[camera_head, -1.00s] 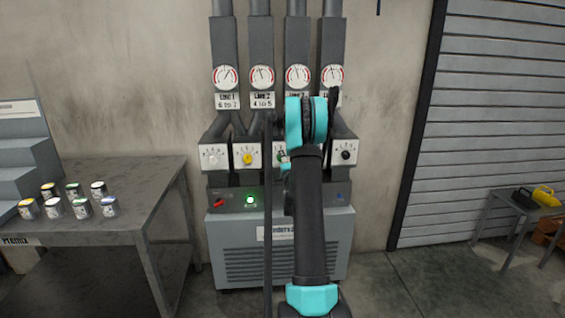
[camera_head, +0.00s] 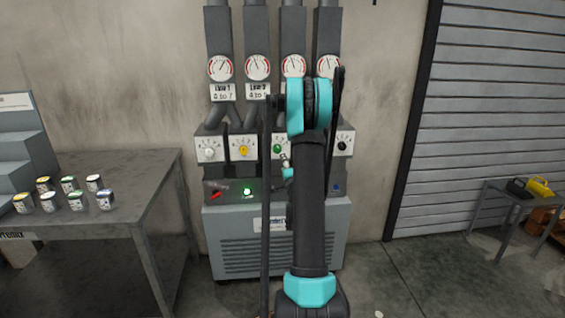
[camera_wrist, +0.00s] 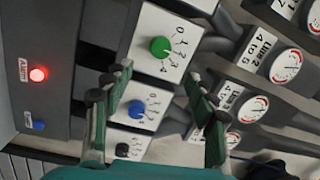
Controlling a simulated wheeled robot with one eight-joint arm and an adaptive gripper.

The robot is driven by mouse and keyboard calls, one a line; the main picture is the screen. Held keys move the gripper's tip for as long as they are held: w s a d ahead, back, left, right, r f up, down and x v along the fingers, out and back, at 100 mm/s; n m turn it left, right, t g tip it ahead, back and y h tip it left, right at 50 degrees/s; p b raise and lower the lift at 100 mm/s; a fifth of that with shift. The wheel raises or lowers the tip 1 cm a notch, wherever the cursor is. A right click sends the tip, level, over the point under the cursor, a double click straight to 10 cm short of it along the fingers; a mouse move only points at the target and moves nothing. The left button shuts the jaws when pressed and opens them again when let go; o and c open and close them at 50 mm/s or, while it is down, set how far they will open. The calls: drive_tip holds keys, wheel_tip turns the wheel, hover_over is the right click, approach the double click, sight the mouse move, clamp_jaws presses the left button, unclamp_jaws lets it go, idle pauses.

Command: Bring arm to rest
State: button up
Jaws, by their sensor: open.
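My gripper (camera_wrist: 157,78) is open and empty in the wrist view, its two fingers apart in front of the dial panel. The green knob (camera_wrist: 161,47) shows just beyond the fingertips, with the blue knob (camera_wrist: 137,109) and black knob (camera_wrist: 122,150) further down the picture. In the head view my arm stands upright in front of the machine (camera_head: 230,240) and hides most of the gripper. The green knob (camera_head: 277,149) shows beside the arm there; the blue one is hidden behind it.
A red alarm light (camera_wrist: 38,74) glows in the wrist view; a green light (camera_head: 247,190) glows in the head view. A grey table (camera_head: 130,180) with several paint cans stands left. A small table (camera_head: 510,200) stands right.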

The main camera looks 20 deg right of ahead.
drive_tip(key=shift+s, duration=0.1)
idle(0.4)
drive_tip(key=s+a+r+n+g+y, duration=0.1)
drive_tip(key=s+a+n+y, duration=0.25)
drive_tip(key=a, duration=0.35)
drive_tip(key=s+a+r+n+g+y, duration=0.1)
drive_tip(key=s+a+n+y, duration=0.1)
drive_tip(key=a+n, duration=0.3)
drive_tip(key=s+a+r+n+g+y, duration=0.2)
drive_tip(key=a, duration=0.6)
drive_tip(key=s+a+f+n+g, duration=0.5)
drive_tip(key=s+a, duration=0.2)
drive_tip(key=s, duration=0.5)
drive_tip(key=s+d+f+n+g+h, duration=0.1)
drive_tip(key=s+f, duration=0.3)
drive_tip(key=s, duration=0.6)
drive_tip(key=s+d+f+n+g+h, duration=0.1)
drive_tip(key=s+d+f+g+h, duration=0.2)
drive_tip(key=s, duration=0.6)
drive_tip(key=shift+s+f+n+g, duration=0.35)
drive_tip(key=shift+f+g, duration=0.2)
drive_tip(key=shift+g, duration=0.05)
